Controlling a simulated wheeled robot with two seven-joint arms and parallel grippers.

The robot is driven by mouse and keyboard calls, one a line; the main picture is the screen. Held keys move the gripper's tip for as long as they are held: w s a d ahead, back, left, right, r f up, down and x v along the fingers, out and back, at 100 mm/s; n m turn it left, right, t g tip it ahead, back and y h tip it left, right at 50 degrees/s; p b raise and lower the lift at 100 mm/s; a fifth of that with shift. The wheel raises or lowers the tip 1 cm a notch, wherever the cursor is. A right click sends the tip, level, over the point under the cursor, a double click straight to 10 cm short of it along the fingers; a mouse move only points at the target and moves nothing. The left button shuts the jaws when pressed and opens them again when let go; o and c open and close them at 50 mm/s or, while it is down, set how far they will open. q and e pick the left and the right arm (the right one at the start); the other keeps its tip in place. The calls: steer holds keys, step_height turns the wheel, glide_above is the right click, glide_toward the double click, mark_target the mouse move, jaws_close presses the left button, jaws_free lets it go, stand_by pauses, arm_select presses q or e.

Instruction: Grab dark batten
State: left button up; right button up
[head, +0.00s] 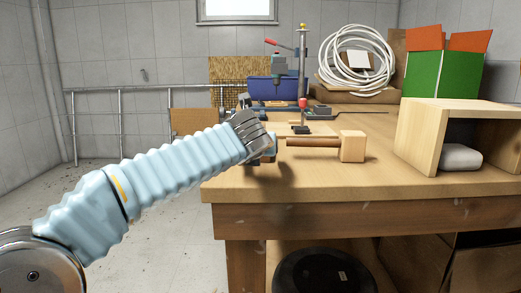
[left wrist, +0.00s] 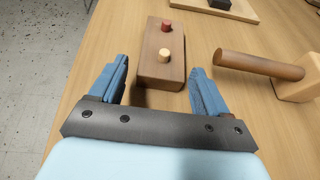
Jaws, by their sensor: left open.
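A dark brown wooden batten (left wrist: 161,70) lies on the workbench in the left wrist view. A red peg and a pale peg stand up from its top. My left gripper (left wrist: 158,76) is open, its two blue fingers apart on either side of the batten's near end, which shows between them. I cannot tell whether the fingers touch it. In the head view my left gripper (head: 266,150) is over the bench's left edge, and the batten is largely hidden by it there. My right gripper is in neither view.
A wooden mallet (head: 352,146) lies just right of the gripper; its handle (left wrist: 258,65) points toward the batten. A thin upright stand with a red knob (head: 303,103) is behind. An open wooden box (head: 428,135) sits at right on the workbench (head: 330,187).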

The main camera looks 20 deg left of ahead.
arm_select(q)
steer(key=x, duration=0.5)
steer(key=shift+w+d+p, duration=0.1)
steer(key=shift+w+p, duration=0.25)
steer(key=shift+w, duration=0.15)
steer(key=c, duration=0.8)
